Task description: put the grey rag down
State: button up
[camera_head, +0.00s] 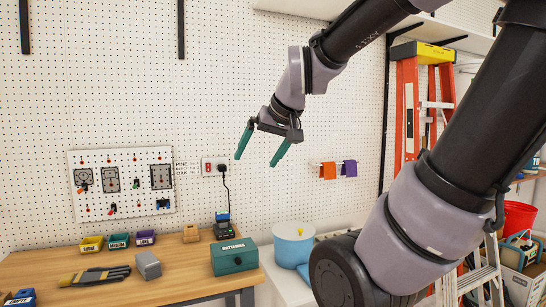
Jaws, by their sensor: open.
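My gripper (262,149) is open and empty, with its teal fingers apart. It hangs high in front of the white pegboard wall, well above the workbench. A grey, block-shaped thing (148,266) lies on the wooden workbench (190,282) at the lower left; it may be the grey rag, but I cannot tell for sure. It is apart from my gripper, far below and to its left. An orange rag (328,171) and a purple rag (349,168) hang from a small rail on the wall, right of my gripper.
Work gloves (93,277), small bins (118,241) and a green batteries box (234,257) stand on the bench. A charger (223,228) is plugged into the wall. A blue bucket (291,247) stands right of the bench. An orange ladder (409,115) is behind my arm.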

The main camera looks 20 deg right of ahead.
jog(key=s+m, duration=0.2)
jog(key=s, duration=0.4)
jog(key=shift+d+r+m+g, duration=0.15)
jog(key=shift+d+m+g, duration=0.15)
jog(key=shift+d+m, duration=0.15)
dwell(0.6)
